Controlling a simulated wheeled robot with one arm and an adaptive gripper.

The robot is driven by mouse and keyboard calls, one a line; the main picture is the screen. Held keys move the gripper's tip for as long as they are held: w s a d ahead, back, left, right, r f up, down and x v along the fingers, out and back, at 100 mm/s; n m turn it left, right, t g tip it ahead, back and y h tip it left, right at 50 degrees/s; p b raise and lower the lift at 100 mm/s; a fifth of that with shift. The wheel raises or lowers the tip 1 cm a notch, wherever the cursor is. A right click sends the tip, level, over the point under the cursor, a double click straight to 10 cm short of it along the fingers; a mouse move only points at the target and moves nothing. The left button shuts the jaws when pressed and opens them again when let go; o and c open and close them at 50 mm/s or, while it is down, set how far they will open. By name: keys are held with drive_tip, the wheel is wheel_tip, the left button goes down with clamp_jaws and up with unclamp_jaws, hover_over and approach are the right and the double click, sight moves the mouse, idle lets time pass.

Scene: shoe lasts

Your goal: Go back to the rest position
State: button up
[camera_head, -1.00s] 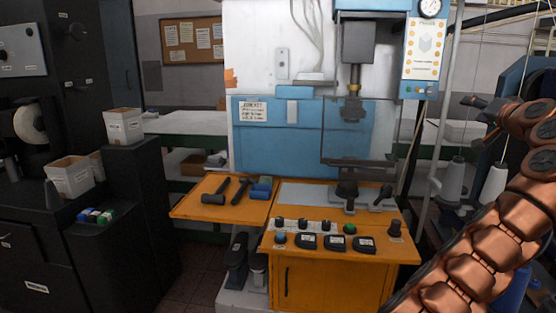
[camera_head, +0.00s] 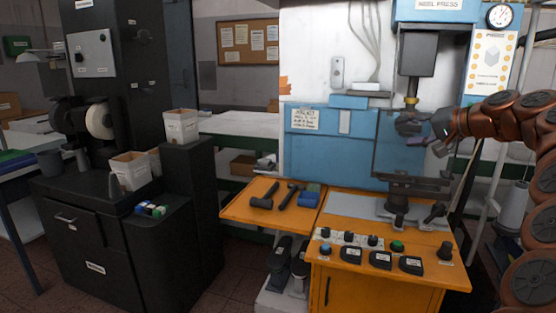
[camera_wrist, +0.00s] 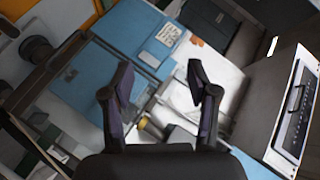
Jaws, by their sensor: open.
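My copper-coloured arm reaches in from the right in the head view. My gripper (camera_head: 412,134) is in front of the blue heel press (camera_head: 440,15), close to the press ram (camera_head: 417,58) in the picture. How far it stands from the ram I cannot tell. In the wrist view the two dark fingers of my gripper (camera_wrist: 158,74) are spread apart with nothing between them. The tilted blue press panel (camera_wrist: 125,35) shows behind them.
The orange press table (camera_head: 350,225) carries hammers (camera_head: 287,196) on its left shelf and control knobs along the front. A black grinding machine (camera_head: 85,225) with white boxes (camera_head: 181,126) stands at the left. Floor shows between them.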

drive_tip(key=s+a+f+n+g+p, duration=0.15)
drive_tip(key=s+a, duration=0.25)
drive_tip(key=a, duration=0.4)
drive_tip(key=s+a+f+n+g, duration=0.25)
drive_tip(key=s+a, duration=0.25)
drive_tip(key=a, duration=0.3)
drive_tip(key=s+a+f+g+h+p, duration=0.1)
drive_tip(key=s+a+f+g, duration=0.4)
drive_tip(key=s, duration=0.6)
drive_tip(key=s+d+f+g+h+p, duration=0.1)
drive_tip(key=s+f+h, duration=0.1)
drive_tip(key=s+f, duration=0.4)
drive_tip(key=s+d+f+g+h+p, duration=0.1)
drive_tip(key=s+f, duration=0.5)
drive_tip(key=s, duration=0.8)
drive_tip(key=s+d+f+n+g+h+p, duration=0.1)
drive_tip(key=s+d+f+g+h, duration=0.1)
drive_tip(key=s+f, duration=0.4)
drive_tip(key=s+d+h, duration=0.1)
drive_tip(key=s, duration=0.2)
drive_tip(key=shift+s+d+f+h, duration=0.2)
drive_tip(key=shift+s+h, duration=0.1)
drive_tip(key=shift+s, duration=0.1)
drive_tip(key=shift+c, duration=0.4)
